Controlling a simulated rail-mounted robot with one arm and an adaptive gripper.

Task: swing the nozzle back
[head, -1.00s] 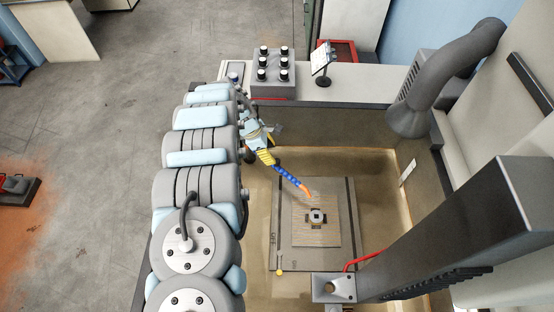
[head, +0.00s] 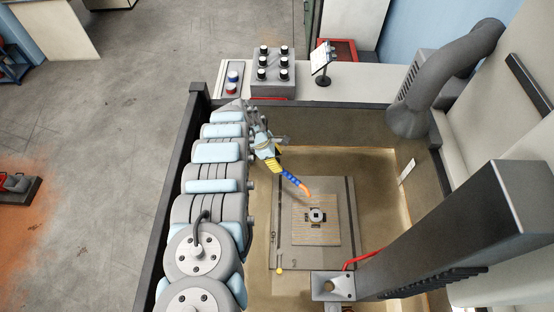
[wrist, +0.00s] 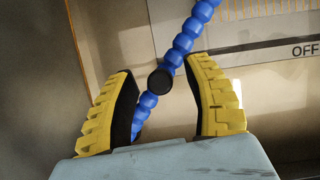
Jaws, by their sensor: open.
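The nozzle is a blue segmented hose (head: 291,179) with an orange tip (head: 305,190). In the wrist view the blue hose (wrist: 183,42) runs from the top down between my fingers. My gripper (wrist: 165,95) is open, with a yellow ribbed finger on each side of the hose; a round dark knob (wrist: 160,81) shows on the hose. In the head view my gripper (head: 276,163) is at the hose's upper-left part and hides its base.
A grey plate (head: 346,250) lies in the tank, whose dark rim (head: 172,190) runs along the left. A large grey column (head: 470,225) with a red cable stands at right. A knob box (head: 273,78) and small screen (head: 322,58) stand on the back ledge.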

